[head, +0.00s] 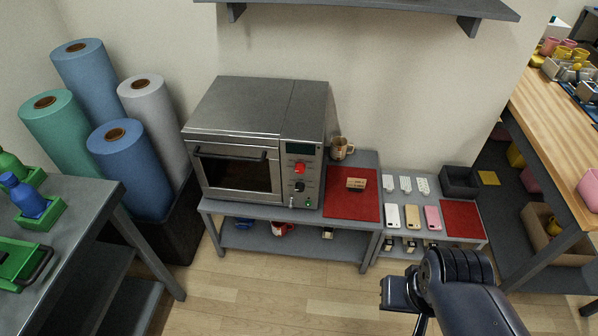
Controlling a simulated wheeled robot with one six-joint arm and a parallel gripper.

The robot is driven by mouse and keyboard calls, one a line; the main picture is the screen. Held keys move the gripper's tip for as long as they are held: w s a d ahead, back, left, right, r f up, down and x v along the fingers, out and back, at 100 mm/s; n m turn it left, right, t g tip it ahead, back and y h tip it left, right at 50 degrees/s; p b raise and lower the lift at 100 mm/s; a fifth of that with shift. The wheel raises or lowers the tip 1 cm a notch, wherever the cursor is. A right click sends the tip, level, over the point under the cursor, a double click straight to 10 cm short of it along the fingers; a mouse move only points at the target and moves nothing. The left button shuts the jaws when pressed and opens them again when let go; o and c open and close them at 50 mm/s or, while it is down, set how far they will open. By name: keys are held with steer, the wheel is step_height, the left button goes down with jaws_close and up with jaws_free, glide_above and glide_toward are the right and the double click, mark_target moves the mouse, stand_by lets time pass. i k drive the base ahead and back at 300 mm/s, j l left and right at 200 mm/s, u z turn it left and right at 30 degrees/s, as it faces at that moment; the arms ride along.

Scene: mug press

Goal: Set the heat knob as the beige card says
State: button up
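A grey oven-like press (255,140) stands on a grey table. Its right-hand panel has a dark display, a red control (300,168), a black knob (299,187) and a small green light. The knob's setting and the panel markings are too small to read. A small beige card (356,184) with dark marks sits on the red mat (350,205), right of the press. Its writing cannot be read from here. My gripper (393,294) is at the lower right, in front of the tables and well apart from the press. Its fingers cannot be made out clearly.
A mug (339,148) stands behind the red mat. A lower grey table (400,180) holds white items, coloured phone-like slabs, another red mat and a dark bin (460,181). Large rolls stand left. A shelf (360,8) overhangs above. The floor in front is clear.

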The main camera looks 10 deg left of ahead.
mark_target(300, 167)
steer(key=i+j+u, duration=0.2)
steer(key=j, duration=0.2)
steer(key=j+u, duration=0.15)
steer(key=j, duration=0.25)
steer(key=i+j+u, duration=0.2)
steer(key=j, duration=0.15)
